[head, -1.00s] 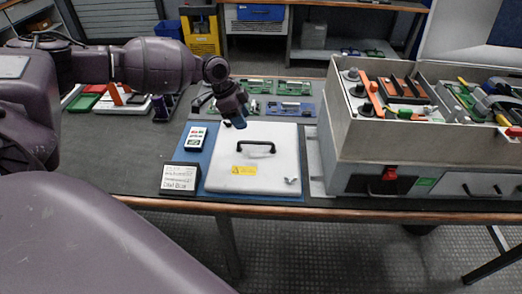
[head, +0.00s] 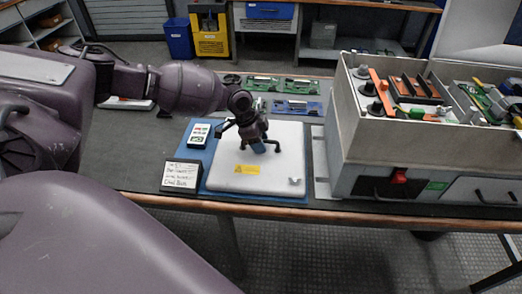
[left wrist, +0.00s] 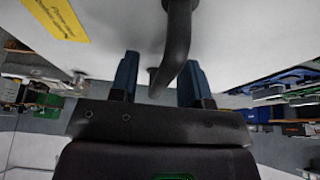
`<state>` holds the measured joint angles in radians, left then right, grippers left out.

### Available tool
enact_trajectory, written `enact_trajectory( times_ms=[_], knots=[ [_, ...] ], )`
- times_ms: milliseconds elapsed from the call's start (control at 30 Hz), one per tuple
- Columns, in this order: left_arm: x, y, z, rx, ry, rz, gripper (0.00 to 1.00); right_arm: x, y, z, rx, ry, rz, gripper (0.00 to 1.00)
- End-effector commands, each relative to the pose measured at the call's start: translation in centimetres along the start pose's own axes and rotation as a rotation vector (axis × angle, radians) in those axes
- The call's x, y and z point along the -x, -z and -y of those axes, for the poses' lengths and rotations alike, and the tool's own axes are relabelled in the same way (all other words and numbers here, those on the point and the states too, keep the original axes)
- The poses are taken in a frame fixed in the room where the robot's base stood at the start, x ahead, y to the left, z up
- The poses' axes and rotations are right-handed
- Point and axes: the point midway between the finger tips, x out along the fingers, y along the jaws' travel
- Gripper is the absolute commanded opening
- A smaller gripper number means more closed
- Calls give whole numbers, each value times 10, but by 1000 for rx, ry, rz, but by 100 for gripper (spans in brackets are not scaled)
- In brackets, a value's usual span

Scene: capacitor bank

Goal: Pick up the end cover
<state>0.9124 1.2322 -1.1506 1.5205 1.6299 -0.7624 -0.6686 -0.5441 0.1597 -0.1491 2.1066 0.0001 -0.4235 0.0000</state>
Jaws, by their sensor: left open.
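The end cover (head: 225,180) is a white square panel with a black bar handle and a yellow label. It lies flat on a blue mat (head: 194,144) on the bench. My left gripper (head: 262,147) points down at the handle and hides part of it in the head view. In the left wrist view, the two blue fingers of my left gripper (left wrist: 160,75) are apart, and the black handle (left wrist: 178,40) runs between them with gaps visible. The white cover face (left wrist: 125,25) is close beyond the fingertips. My right gripper is not in view.
A grey cabinet (head: 355,140) with an open top of parts stands close to the right of the cover. A small sign (head: 181,177) and a white device (head: 199,134) sit at its left. Circuit boards (head: 298,107) lie behind. The bench's front edge is near.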

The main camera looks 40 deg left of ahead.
Motion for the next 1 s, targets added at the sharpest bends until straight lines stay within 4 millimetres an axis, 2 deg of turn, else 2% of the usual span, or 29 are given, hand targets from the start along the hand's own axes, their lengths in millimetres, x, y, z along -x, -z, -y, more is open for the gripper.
enact_trajectory(
  times_ms=[200,400,500,867,1000],
  knots=[
    [1,1,0,0,1,-1,42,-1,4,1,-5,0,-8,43],
    [1,1,0,0,1,-1,11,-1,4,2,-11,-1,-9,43],
    [1,0,0,0,1,-1,0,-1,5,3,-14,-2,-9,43],
    [2,2,1,0,3,-3,0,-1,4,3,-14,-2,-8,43],
    [9,5,1,-1,4,-5,0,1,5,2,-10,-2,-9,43]
  ],
)
